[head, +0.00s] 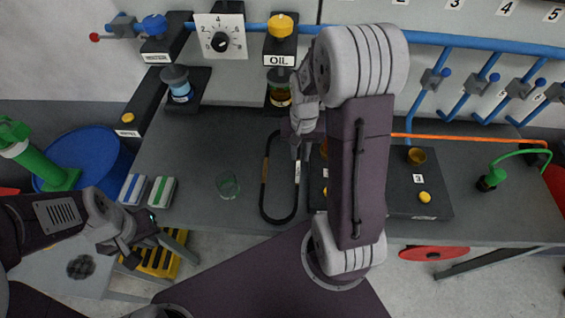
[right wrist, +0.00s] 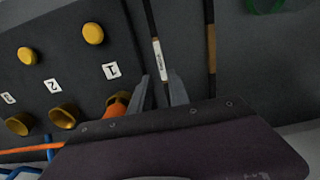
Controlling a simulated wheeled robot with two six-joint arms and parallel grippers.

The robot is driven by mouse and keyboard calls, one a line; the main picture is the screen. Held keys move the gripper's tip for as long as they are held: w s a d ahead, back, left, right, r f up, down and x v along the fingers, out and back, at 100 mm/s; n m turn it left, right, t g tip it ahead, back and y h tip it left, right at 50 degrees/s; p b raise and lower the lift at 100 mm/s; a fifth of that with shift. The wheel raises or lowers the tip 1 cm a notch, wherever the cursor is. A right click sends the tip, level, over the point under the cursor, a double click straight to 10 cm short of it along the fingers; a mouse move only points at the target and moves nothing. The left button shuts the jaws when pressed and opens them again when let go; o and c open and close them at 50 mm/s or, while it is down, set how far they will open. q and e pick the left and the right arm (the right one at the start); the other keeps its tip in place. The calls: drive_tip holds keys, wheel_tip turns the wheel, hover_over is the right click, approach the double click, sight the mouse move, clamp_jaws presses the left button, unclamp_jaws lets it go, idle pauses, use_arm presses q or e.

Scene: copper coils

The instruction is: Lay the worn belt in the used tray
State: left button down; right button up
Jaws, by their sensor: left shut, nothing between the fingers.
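The belt (head: 265,180) is a thin black closed loop lying on the dark bench, with a brown patch on its left strand. In the right wrist view, its labelled strand (right wrist: 152,25) carries a white tag and runs down towards my fingertips. My right gripper (head: 299,150) is over the belt's right strand. In the right wrist view its fingers (right wrist: 160,76) stand apart, one on either side of that strand's line; contact is not clear. My left gripper (head: 150,243) is shut and empty, off the bench's front left edge. I cannot make out a tray marked used.
A glass (head: 228,186) stands left of the belt. A black box with yellow buttons (head: 424,197) lies right of it. Blue and green blocks (head: 161,191) sit at the bench's left end. A blue drum (head: 85,160) and yellow crate (head: 158,262) are beyond the bench edge.

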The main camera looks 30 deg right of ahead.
sight(298, 172)
wheel_tip(298, 172, down, 3)
drive_tip(key=shift+s+a+f, duration=0.1)
drive_tip(key=shift+s+f, duration=0.05)
drive_tip(key=shift+f, duration=0.2)
wheel_tip(298, 172, down, 4)
drive_tip(key=shift+s+a+r+b, duration=0.1)
drive_tip(key=shift+a+b, duration=0.05)
drive_tip(key=shift+b, duration=0.15)
drive_tip(key=shift+f, duration=0.45)
drive_tip(key=shift+w+f, duration=0.15)
drive_tip(key=shift+w, duration=0.05)
clamp_jaws()
